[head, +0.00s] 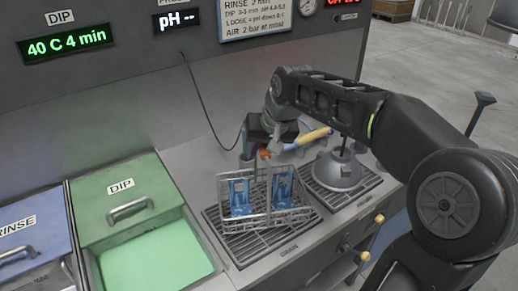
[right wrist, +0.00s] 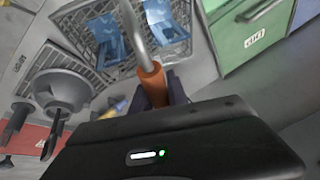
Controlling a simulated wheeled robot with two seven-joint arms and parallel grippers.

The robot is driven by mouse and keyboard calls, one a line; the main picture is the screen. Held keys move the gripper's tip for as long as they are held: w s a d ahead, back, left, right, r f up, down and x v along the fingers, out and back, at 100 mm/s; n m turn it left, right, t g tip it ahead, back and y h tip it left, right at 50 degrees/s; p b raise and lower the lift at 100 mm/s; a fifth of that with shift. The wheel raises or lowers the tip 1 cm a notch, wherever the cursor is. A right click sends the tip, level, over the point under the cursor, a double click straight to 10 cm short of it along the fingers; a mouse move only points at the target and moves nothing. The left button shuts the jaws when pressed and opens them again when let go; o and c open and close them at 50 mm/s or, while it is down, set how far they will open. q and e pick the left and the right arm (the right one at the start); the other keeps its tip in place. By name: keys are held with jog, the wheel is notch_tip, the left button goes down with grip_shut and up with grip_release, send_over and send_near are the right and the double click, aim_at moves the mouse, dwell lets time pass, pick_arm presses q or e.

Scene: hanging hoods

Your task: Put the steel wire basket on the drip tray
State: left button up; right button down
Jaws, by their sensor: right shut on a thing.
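The steel wire basket (head: 262,219) is upright and holds blue parts (head: 240,197). It is over the slatted drip tray (head: 245,246) on the steel counter; I cannot tell whether its bottom touches the slats. Its handle rises to an orange grip, which shows in the right wrist view (right wrist: 152,82). My right gripper (head: 266,150) is above the basket, shut on that grip. The basket's wire side (right wrist: 105,40) also shows in the right wrist view. The gripper's fingers are partly hidden by its own body. My left gripper is not in view.
A second slatted tray (head: 368,187) to the right carries a grey cone-shaped piece (head: 338,174). A yellow-handled tool (head: 313,136) lies behind. The green DIP tank (head: 150,262) is open at left, beside the blue RINSE lid (head: 30,235). A dark cable hangs from the panel.

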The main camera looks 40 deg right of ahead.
aim_at(265, 155)
jog(key=shift+f, duration=1.85)
jog(key=c, duration=1.8)
grip_release()
jog(key=shift+f, duration=0.2)
jog(key=o, duration=0.5)
jog(key=shift+r, duration=0.1)
jog(key=v, duration=1.2)
jog(key=shift+r+b, duration=0.15)
jog(key=shift+b, duration=0.15)
